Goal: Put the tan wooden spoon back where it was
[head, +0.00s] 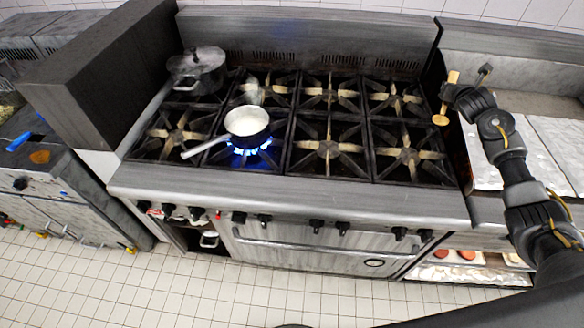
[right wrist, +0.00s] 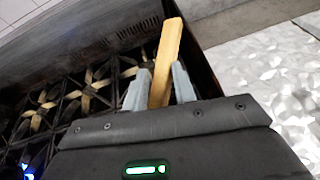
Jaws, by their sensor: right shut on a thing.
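The tan wooden spoon (head: 448,98) is held upright near the stove's right edge in the head view. Its flat pale stick also shows in the right wrist view (right wrist: 168,58), between two grey fingers. My right gripper (right wrist: 158,85) is shut on the spoon. In the head view the right gripper (head: 447,92) is small and partly hidden by the spoon and the wrist. Whether the spoon touches anything below cannot be told. My left gripper is not in view.
A white-filled saucepan (head: 247,122) sits over a lit blue burner (head: 252,148). A lidded grey pot (head: 197,70) stands at the back left. Several burner grates (head: 328,147) are empty. A metal counter (head: 485,155) lies right of the stove.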

